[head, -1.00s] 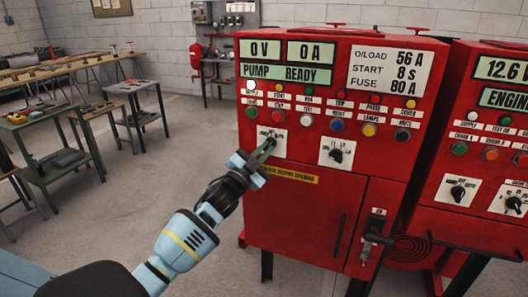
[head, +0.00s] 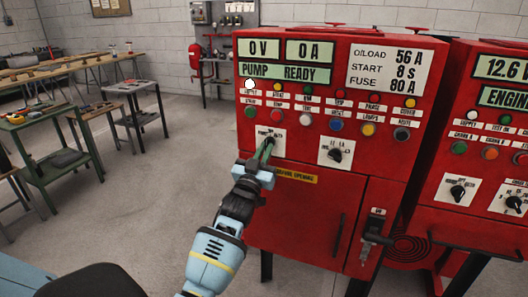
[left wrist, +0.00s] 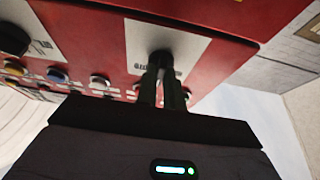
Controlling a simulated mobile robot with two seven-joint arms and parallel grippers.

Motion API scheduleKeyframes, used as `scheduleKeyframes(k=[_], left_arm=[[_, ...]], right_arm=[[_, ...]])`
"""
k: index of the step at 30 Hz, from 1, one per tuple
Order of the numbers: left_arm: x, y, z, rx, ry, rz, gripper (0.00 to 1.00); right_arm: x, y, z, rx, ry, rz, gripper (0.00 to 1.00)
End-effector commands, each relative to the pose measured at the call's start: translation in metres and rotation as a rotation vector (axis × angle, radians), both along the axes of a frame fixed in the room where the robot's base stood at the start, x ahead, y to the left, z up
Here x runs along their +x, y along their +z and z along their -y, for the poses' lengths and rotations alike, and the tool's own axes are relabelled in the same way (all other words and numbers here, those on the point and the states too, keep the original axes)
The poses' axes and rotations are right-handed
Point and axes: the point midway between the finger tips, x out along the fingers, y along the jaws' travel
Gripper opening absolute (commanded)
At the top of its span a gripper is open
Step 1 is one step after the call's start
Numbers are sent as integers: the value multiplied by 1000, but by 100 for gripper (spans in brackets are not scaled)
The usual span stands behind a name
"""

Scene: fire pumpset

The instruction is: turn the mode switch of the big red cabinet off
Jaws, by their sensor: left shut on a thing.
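The big red cabinet (head: 300,205) stands in the middle of the head view, with meters, lamps and buttons on its upper front. The mode switch is a black knob on a white plate (head: 278,142) at the left of its panel. My left gripper (head: 266,152) is at this plate, its fingers shut on the mode switch. In the left wrist view the two dark fingers (left wrist: 165,88) close around the black mode switch (left wrist: 160,60). The fingers hide much of the knob, so its pointing direction cannot be read. My right gripper is not in view.
A second black selector (head: 335,154) is to the right on the same cabinet. Another red cabinet (head: 480,160) stands at the right. Workbenches (head: 50,160) are at the left, with clear floor between.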

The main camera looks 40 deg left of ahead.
Motion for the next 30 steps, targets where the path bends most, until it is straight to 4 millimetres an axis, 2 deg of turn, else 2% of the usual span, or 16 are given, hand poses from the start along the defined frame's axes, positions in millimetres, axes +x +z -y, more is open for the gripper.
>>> scheduleKeyframes(k=[15,16,21,30], left_arm=[[0,-1,0,-23,-1,2,0],[0,-1,0,-23,-1,2,12],[0,-1,0,-21,0,3,31],[-2,-1,1,-21,0,4,31]], right_arm=[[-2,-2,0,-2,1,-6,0],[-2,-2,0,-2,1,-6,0],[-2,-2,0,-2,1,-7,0],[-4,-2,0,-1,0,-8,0]])
